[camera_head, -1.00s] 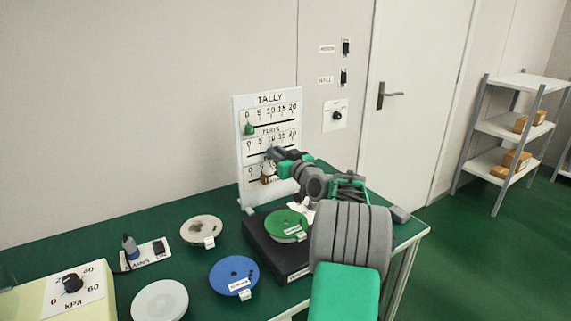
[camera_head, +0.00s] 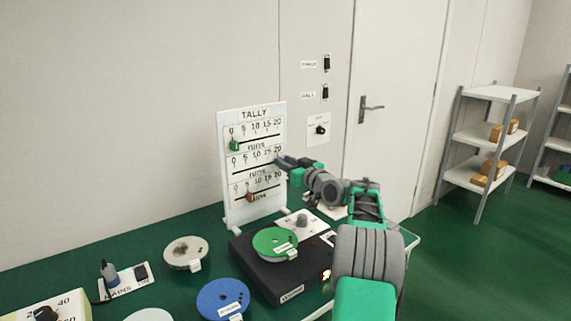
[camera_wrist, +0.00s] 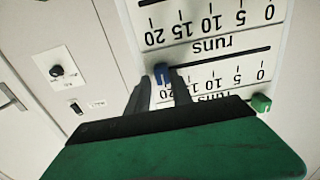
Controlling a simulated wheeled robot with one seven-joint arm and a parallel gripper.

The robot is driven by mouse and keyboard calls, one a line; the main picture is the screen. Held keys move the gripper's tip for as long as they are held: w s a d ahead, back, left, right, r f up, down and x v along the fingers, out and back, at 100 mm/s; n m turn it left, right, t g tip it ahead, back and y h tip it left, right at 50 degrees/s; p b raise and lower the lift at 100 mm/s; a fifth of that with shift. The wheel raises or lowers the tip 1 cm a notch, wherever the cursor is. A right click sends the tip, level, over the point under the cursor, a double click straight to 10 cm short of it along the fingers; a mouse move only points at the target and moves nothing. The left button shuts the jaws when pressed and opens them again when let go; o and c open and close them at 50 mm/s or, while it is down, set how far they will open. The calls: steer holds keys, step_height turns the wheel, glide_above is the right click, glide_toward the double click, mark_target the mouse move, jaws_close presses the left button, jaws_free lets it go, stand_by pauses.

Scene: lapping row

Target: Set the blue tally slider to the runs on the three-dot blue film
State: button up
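The white tally board (camera_head: 228,200) stands at the back of the bench, with three slider rows marked 0 to 20. The blue slider (camera_wrist: 162,73) shows in the wrist view, where the board appears upside down. It sits at the 20 end of the middle row. My gripper (camera_wrist: 161,78) has a finger on each side of it and looks closed on it. In the head view my gripper (camera_head: 277,161) hides the slider. A blue disc (camera_head: 222,300) with a white label lies at the front of the bench; I cannot make out dots or writing on it.
The green slider (camera_head: 235,146) is at 0 in the top row, and a brown slider (camera_head: 250,197) is near 5 in the bottom row. A green disc (camera_head: 272,241) sits on a black machine (camera_head: 285,284). A grey disc (camera_head: 184,252) lies left. Wall switches (camera_head: 326,63) are right of the board.

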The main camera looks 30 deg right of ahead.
steer(key=shift+o, duration=1.3)
steer(key=shift+s, duration=0.1)
steer(key=s, duration=0.7)
steer(key=shift+s+d, duration=0.15)
steer(key=shift+s, duration=0.2)
